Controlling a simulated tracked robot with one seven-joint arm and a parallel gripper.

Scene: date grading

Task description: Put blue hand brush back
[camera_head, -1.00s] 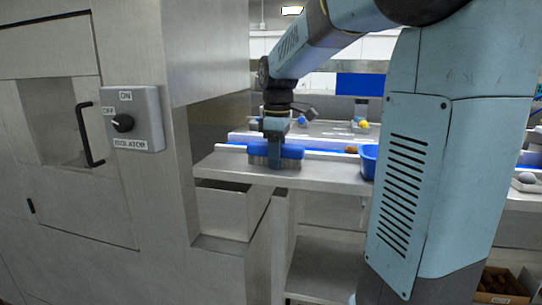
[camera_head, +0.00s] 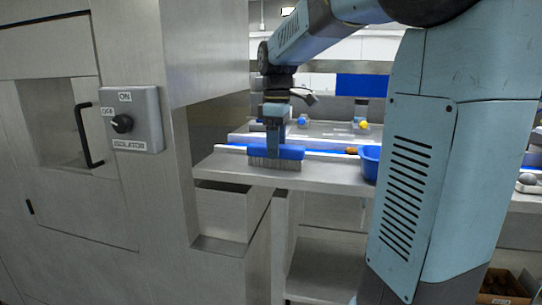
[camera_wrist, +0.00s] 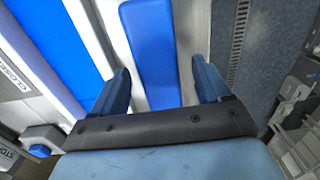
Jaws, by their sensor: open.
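The blue hand brush (camera_head: 290,153) stands bristles down near the left end of the steel worktop, by its front edge. Its long blue back (camera_wrist: 150,45) also shows in the wrist view, between my fingers. My gripper (camera_head: 273,144) is just above the brush, pointing down. In the wrist view my gripper (camera_wrist: 160,68) is open, with one finger on each side of the blue back. A gap shows on the right side. The fingertips partly overlap the brush in the head view.
A blue bowl (camera_head: 370,162) stands on the worktop to the right, with a brown date (camera_head: 351,151) near it. A blue strip and white rail run behind the brush. A steel cabinet with an isolator switch (camera_head: 122,123) stands close on the left.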

